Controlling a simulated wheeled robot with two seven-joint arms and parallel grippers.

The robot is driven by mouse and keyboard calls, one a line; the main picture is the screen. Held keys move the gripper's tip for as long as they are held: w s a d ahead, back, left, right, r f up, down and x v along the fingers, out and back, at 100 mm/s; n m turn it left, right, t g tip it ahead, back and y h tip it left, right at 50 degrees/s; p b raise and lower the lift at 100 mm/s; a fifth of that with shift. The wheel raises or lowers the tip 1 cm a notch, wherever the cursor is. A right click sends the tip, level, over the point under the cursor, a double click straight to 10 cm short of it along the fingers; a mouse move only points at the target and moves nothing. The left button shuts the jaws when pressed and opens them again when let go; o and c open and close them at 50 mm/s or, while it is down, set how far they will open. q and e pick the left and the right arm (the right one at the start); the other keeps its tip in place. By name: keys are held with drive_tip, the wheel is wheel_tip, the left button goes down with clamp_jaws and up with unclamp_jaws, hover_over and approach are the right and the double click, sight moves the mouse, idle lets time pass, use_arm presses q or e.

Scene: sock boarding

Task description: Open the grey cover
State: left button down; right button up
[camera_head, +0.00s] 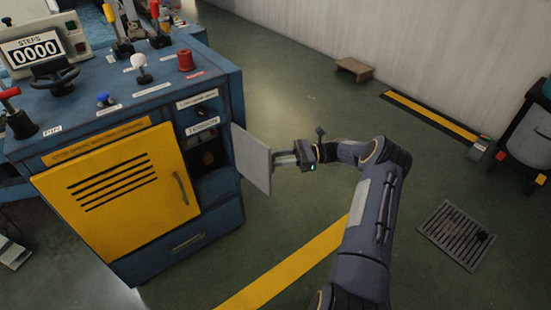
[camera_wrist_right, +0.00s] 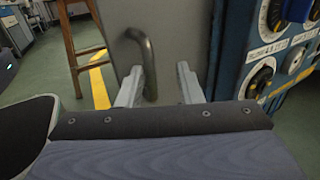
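The grey cover (camera_head: 252,158) is a flat panel on the right side of the blue cabinet. It stands swung out from the cabinet, and the recess behind it shows. In the right wrist view the cover (camera_wrist_right: 181,35) fills the upper middle, with a bent metal handle (camera_wrist_right: 149,65) on its face. My right gripper (camera_head: 285,158) is at the cover's outer face. Its fingers (camera_wrist_right: 160,87) are apart, with the handle's lower end between them, close to the left finger. Contact cannot be told. My left gripper is not in view.
The blue cabinet (camera_head: 222,82) has a yellow louvred door (camera_head: 120,200) and levers on top. Dials (camera_wrist_right: 262,77) show beside the cover. A wooden stool (camera_wrist_right: 68,45) stands beyond. A floor grate (camera_head: 456,236) lies at right. The green floor around my right arm is mostly clear.

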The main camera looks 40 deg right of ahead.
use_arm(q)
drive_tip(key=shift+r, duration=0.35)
use_arm(e)
drive_tip(key=v, duration=0.6)
drive_tip(key=shift+d, duration=0.2)
